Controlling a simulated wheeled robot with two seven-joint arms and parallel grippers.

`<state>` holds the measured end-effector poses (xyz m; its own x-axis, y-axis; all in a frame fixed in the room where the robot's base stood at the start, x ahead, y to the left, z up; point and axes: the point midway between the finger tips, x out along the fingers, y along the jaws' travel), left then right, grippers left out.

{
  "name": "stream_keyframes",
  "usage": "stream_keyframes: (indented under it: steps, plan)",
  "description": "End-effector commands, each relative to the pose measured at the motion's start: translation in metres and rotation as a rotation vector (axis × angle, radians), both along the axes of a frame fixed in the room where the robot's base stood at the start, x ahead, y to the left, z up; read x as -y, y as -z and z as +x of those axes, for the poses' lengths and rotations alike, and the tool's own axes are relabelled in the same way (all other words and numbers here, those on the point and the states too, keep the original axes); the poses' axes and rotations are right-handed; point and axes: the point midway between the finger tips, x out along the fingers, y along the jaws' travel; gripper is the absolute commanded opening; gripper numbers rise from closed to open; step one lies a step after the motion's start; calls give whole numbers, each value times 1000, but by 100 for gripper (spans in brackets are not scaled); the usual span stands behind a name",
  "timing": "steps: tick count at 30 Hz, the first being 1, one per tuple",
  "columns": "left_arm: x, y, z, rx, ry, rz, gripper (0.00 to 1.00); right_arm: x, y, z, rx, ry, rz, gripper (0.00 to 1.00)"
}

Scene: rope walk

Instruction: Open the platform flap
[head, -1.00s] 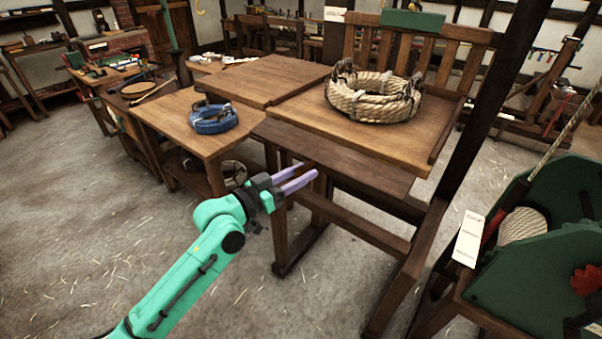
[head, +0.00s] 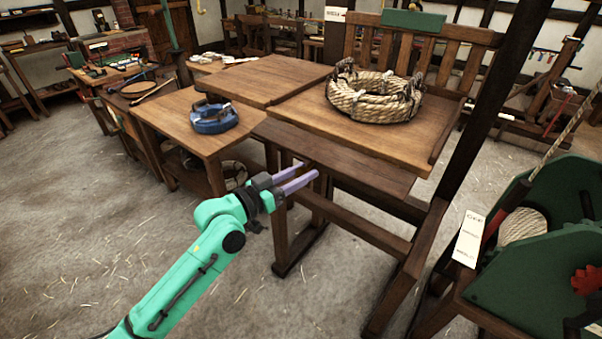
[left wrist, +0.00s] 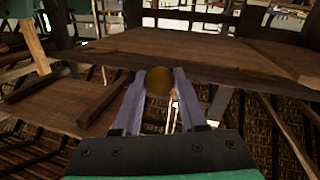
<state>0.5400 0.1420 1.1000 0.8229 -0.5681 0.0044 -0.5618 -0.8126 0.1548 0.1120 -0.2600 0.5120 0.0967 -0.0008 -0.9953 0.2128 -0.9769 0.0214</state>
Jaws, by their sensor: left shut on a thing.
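The platform flap (head: 335,155) is a dark brown board along the near edge of the wooden platform (head: 415,135). It lies a little below the platform top and slopes towards me. My left gripper (head: 311,170) is at the flap's near edge, around its middle. In the left wrist view the left gripper (left wrist: 159,98) has its two purple fingers on either side of a round brown knob (left wrist: 159,80), shut on it. The knob sits in front of the flap's edge (left wrist: 215,73). The knob is mostly hidden in the head view. My right gripper is not in view.
A rope coil (head: 375,97) lies on the platform. A blue strap bundle (head: 213,117) lies on the lower table to the left. A dark post (head: 495,85) and a green machine (head: 540,265) stand to the right. The floor in front is clear.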

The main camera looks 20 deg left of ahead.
Motion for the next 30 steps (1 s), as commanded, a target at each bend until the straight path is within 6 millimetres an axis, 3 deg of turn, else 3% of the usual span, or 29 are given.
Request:
stream_keyframes:
  steps: [8,15,23,24,25,30]
  plan:
    - [1,-2,0,1,2,-2,0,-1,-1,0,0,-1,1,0]
    - [0,-31,-2,8,3,-2,0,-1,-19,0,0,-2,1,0]
    - [0,-30,-2,10,1,-6,0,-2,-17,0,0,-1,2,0]
    - [0,-30,-2,10,1,-5,57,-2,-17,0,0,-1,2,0]
    - [0,-30,-2,9,1,-5,68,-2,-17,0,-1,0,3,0]
    - [0,-28,-2,6,1,-3,71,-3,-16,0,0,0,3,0]
